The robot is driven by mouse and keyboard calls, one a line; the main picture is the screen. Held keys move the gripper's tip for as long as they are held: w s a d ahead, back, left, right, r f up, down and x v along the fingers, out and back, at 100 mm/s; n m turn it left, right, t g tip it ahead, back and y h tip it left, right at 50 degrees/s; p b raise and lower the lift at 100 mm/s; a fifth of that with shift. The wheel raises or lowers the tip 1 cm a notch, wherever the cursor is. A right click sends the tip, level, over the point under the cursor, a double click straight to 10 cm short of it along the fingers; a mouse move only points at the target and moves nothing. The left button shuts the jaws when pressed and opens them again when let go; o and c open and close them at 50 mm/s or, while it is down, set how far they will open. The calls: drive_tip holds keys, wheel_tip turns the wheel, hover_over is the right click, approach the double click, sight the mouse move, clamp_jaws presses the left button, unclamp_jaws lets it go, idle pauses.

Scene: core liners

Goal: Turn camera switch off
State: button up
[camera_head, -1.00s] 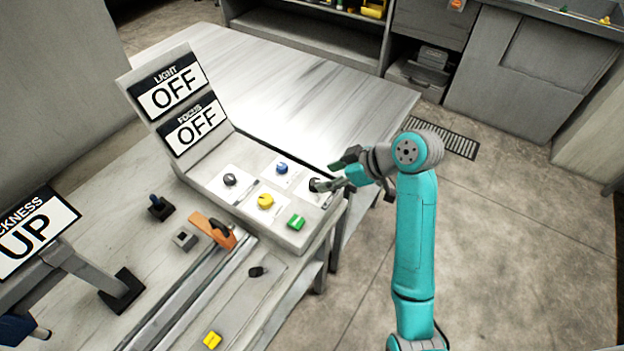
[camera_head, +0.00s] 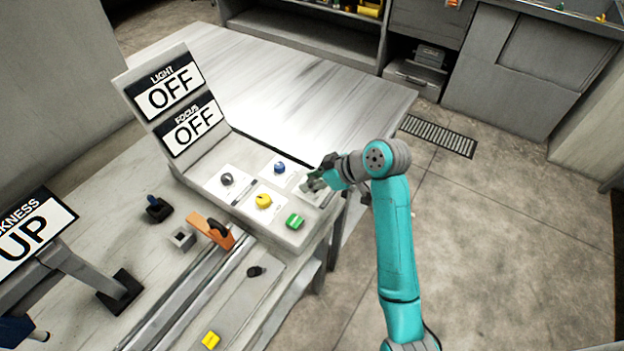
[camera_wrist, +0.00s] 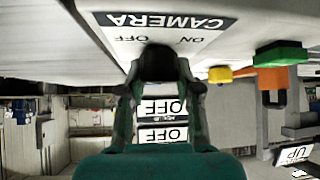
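The camera switch is a dark round knob (camera_wrist: 158,62) on a white plate labelled CAMERA (camera_wrist: 160,22), with ON and OFF marks, seen upside down in the wrist view. My gripper (camera_wrist: 160,75) has one finger on each side of the knob, and both fingertips appear to touch it. In the head view my gripper (camera_head: 312,182) is at the right end of the sloped panel and covers the camera switch. Which mark the knob points to cannot be told.
The panel also carries a grey knob (camera_head: 227,179), a blue knob (camera_head: 279,168), a yellow knob (camera_head: 263,201) and a green switch (camera_head: 295,221) close to my gripper. Signs behind read LIGHT OFF (camera_head: 170,88) and FOCUS OFF (camera_head: 194,126). Floor to the right is clear.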

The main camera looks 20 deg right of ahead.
clamp_jaws()
drive_tip(key=shift+n+g+y, duration=0.4)
drive_tip(key=shift+n, duration=0.4)
drive_tip(key=o, duration=1.1)
unclamp_jaws()
drive_tip(key=shift+c, duration=0.2)
drive_tip(key=v, duration=0.7)
drive_tip(key=shift+s+d+r, duration=0.1)
drive_tip(key=shift+d, duration=0.05)
